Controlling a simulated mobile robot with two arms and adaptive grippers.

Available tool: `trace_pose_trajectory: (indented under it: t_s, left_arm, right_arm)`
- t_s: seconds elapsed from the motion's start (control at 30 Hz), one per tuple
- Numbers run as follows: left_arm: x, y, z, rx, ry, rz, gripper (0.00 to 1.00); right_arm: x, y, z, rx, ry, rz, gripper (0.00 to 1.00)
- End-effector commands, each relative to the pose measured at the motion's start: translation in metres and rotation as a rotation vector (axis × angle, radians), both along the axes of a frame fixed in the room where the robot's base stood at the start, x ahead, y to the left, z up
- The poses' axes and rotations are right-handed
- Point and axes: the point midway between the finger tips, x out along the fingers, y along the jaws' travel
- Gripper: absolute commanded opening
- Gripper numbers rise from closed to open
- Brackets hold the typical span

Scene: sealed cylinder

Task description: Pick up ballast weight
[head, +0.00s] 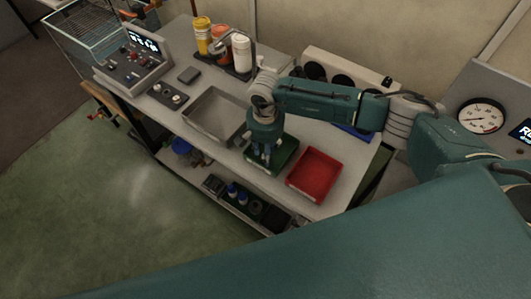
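My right gripper (262,154) reaches in from the right and points down over the dark green tray (288,160) on the bench. Its fingers are small and dark here, and I cannot tell whether they are open or shut, or whether they hold anything. I cannot make out a ballast weight for certain; the gripper hides part of the green tray. My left gripper is not in view.
A grey metal tray (216,116) lies left of the gripper, a red tray (314,173) right of it. Yellow (202,36), orange and white bottles stand behind. A control box (134,60) is at the left, a white unit with round dark openings (345,74) at the back.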

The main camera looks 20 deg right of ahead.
Motion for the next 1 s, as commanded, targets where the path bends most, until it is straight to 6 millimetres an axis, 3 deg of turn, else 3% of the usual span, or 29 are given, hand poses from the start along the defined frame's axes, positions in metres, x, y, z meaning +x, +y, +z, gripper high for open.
trace_pose_trajectory:
  t_s: [0.13,0.37,0.53,1.0]
  left_arm:
    - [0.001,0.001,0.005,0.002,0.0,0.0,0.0]
    - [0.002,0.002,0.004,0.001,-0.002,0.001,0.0]
    - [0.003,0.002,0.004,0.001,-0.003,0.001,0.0]
    - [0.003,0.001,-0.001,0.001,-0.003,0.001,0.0]
  right_arm:
    - [0.0,0.0,-0.011,-0.001,-0.001,0.0,0.34]
    - [0.001,0.0,-0.013,0.001,-0.002,0.0,0.32]
    - [0.001,0.0,-0.013,0.0,-0.001,0.0,0.0]
    - [0.002,0.0,-0.002,0.002,-0.003,-0.001,0.0]
